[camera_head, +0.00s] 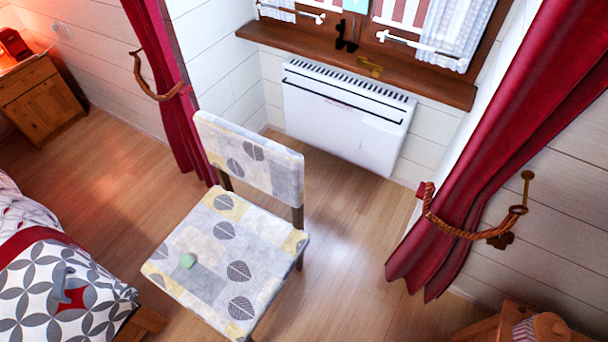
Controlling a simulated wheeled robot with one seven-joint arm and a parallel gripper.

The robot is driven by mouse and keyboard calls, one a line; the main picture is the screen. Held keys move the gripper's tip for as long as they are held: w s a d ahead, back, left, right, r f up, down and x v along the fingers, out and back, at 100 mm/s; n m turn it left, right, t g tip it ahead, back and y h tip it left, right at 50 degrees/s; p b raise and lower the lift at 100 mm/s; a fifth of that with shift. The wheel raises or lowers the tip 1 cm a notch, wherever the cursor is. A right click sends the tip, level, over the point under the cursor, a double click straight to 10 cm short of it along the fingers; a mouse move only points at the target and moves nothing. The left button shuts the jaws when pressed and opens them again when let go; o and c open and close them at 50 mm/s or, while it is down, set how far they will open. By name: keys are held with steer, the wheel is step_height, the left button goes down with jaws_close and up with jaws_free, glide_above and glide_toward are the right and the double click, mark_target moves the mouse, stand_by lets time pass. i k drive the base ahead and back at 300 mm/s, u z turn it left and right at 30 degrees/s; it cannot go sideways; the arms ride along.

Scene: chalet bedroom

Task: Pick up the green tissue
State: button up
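A small pale green thing, which looks like the green tissue (187,261), lies on the seat of a fabric-covered chair (215,291). It is left of the seat's middle, with bare seat around it. The chair's cover is grey, white and yellow with dark leaf shapes. My gripper is not in view, and no part of my arm shows.
A bed (60,290) stands at the left. A white heater (345,118) is on the wall under the window sill (360,65). Red curtains (490,140) hang on both sides. Wooden furniture (525,325) is at the bottom right. The floor (345,270) right of the chair is clear.

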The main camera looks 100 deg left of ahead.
mark_target(186, 261)
steer(key=u, duration=0.5)
steer(key=k, duration=0.9)
steer(key=u, duration=3.5)
